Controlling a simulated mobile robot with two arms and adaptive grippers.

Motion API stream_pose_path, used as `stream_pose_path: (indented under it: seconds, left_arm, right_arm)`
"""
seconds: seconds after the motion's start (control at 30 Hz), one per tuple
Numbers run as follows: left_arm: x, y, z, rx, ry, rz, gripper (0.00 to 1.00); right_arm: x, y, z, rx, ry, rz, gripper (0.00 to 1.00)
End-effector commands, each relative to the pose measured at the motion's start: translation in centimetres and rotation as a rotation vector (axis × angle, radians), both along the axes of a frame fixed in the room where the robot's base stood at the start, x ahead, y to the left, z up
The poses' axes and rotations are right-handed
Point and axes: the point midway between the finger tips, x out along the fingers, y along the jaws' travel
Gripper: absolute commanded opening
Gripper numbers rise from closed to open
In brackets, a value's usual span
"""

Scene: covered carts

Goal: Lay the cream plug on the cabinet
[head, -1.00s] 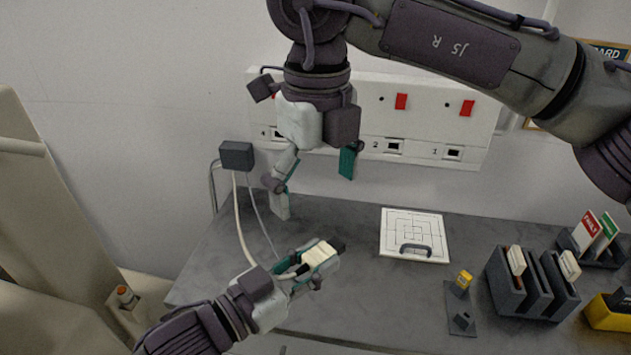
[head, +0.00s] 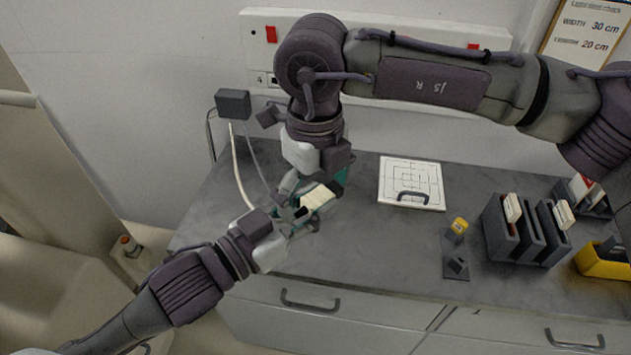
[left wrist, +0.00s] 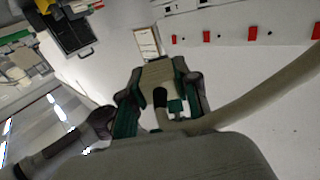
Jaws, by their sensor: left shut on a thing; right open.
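The cream plug (head: 318,196) is a ribbed cream block on a cream cable, held over the left part of the dark grey cabinet top (head: 390,240). My left gripper (head: 304,212) is shut on it. In the left wrist view the plug (left wrist: 158,75) sits between my left gripper's green-lined fingers (left wrist: 160,108), with the thick cable running off to the right. My right gripper (head: 312,182) is open and points down right beside the plug. Its fingers partly overlap my left gripper in the head view, so I cannot tell whether they touch the plug.
A white board with a handle (head: 411,172) lies right of the grippers. Front middle of the top is clear.

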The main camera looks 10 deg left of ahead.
Motion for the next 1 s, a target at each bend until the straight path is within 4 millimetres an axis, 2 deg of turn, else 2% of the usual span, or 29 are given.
stream_pose_path:
  seconds: [0.13,0.47,0.57,0.7,0.8,0.83,1.0]
  left_arm:
    - [0.0,0.0,0.02,-0.001,-0.001,0.0,0.0]
    - [0.0,-0.01,0.13,-0.002,-0.004,-0.001,0.0]
    - [0.01,-0.02,0.23,-0.003,-0.007,-0.001,0.0]
    - [-0.01,-0.04,0.48,-0.007,-0.013,-0.002,0.0]
    - [-0.02,-0.03,0.66,-0.009,-0.016,-0.002,0.0]
    - [-0.02,-0.03,0.71,-0.008,-0.018,-0.002,0.33]
    - [0.0,-0.01,0.47,-0.005,-0.013,-0.001,0.6]
  right_arm:
    - [0.0,-0.01,0.01,0.0,0.0,0.0,1.0]
    - [-0.17,0.1,-0.03,0.002,0.004,0.004,0.45]
    - [-0.32,0.2,-0.07,0.004,0.007,0.006,0.39]
    - [-0.4,0.24,-0.18,0.003,0.01,0.007,0.12]
    - [-0.44,0.23,-0.28,0.002,0.012,0.008,0.12]
    - [-0.45,0.23,-0.3,0.002,0.012,0.009,0.12]
    - [-0.28,0.13,-0.19,0.001,0.009,0.005,0.11]
